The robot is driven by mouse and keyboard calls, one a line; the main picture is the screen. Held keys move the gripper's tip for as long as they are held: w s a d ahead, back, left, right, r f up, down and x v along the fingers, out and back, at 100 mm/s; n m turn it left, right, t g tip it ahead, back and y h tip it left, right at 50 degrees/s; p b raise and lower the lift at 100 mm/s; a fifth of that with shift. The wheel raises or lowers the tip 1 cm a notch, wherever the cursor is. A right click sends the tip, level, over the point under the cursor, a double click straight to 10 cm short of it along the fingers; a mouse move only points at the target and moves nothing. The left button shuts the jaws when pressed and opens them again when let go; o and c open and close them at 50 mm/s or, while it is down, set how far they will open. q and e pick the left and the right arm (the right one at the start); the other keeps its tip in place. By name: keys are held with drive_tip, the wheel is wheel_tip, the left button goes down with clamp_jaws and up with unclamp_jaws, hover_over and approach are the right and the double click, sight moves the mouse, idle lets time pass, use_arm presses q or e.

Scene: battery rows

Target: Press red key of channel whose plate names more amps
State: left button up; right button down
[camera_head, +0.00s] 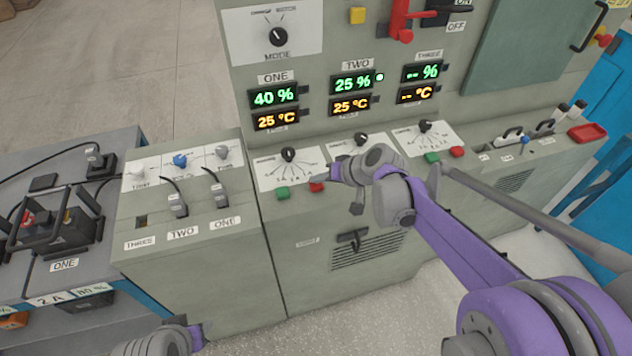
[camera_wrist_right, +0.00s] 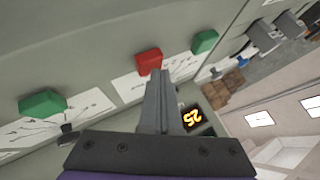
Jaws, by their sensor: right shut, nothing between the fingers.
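My right gripper (camera_head: 328,178) is shut and empty. Its fingers (camera_wrist_right: 159,85) reach the red key (camera_wrist_right: 149,62) of channel ONE; whether they touch it I cannot tell. That red key (camera_head: 316,187) sits right of ONE's green key (camera_head: 282,194) in the head view. Channel TWO's green key (camera_wrist_right: 42,103) shows in the wrist view; my arm hides TWO's keys in the head view. Channel THREE has a green key (camera_head: 432,158) and a red key (camera_head: 457,152). A plate reading "2 A" (camera_head: 50,300) is at lower left, near the ONE label (camera_head: 65,265). Part of my left arm shows at the bottom.
Displays above read 40 % for ONE (camera_head: 273,96), 25 % for TWO (camera_head: 353,83) and dashes for THREE (camera_head: 422,72). Dial panels (camera_head: 290,168) lie above the keys. A lever block (camera_head: 62,225) and plugged cables (camera_head: 178,203) stand at left.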

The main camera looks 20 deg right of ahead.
sight(319, 186)
drive_tip(key=shift+r+p, duration=0.4)
drive_tip(key=shift+r, duration=0.25)
wheel_tip(319, 186, up, 5)
drive_tip(key=p, duration=0.3)
idle(0.4)
idle(0.4)
drive_tip(key=s+d+f+g+h, duration=0.1)
drive_tip(key=s+f+h, duration=0.1)
drive_tip(key=s, duration=1.1)
drive_tip(key=s+d+f+n+h+p, duration=0.1)
drive_tip(key=s+f+h, duration=0.1)
drive_tip(key=s, duration=1.1)
drive_tip(key=shift+d+f+g+h, duration=0.25)
drive_tip(key=shift+g+h, duration=0.15)
drive_tip(key=shift+h, duration=0.4)
